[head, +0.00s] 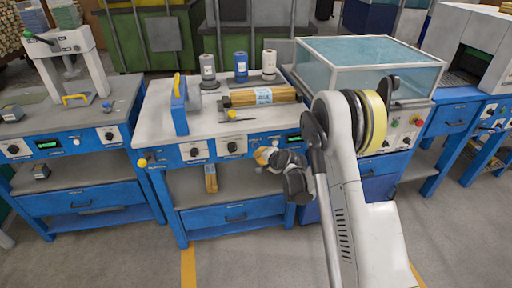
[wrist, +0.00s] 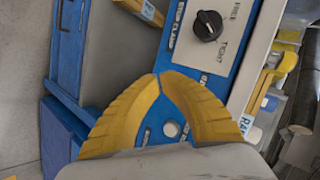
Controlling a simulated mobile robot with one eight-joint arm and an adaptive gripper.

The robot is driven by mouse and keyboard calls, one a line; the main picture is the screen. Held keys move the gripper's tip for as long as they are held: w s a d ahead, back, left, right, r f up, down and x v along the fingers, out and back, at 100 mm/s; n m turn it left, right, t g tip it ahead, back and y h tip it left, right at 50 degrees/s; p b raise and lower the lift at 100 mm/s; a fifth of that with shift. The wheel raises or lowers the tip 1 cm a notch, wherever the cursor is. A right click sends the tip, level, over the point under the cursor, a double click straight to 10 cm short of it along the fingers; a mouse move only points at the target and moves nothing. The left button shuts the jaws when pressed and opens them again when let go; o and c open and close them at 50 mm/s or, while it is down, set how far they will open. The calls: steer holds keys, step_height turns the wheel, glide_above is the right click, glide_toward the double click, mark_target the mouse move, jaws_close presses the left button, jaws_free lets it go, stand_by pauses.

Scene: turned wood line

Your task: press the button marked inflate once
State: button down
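My gripper (head: 268,157) is in front of the right part of the middle bench's blue front panel (head: 215,150). In the wrist view my gripper (wrist: 158,77) has its two yellow ribbed fingers brought together at the tips, with nothing seen between the tips. A round whitish button (wrist: 171,129) shows on the blue panel in the gap behind the fingers. Lettering beside it is partly covered, and I cannot read "inflate" on any control.
On the middle bench stand grey, blue and white cylinders (head: 241,67), a wooden block (head: 262,97) with a label, and a blue upright with a yellow part (head: 180,105). A clear-lidded box (head: 368,68) stands to the right. A similar bench (head: 62,140) stands to the left.

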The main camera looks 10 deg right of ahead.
steer(key=shift+w, duration=1.25)
steer(key=shift+w, duration=0.1)
stand_by(0.5)
steer(key=shift+w, duration=0.3)
steer(key=shift+w, duration=0.35)
stand_by(0.6)
steer(key=shift+s, duration=0.8)
steer(key=shift+s, duration=2.5)
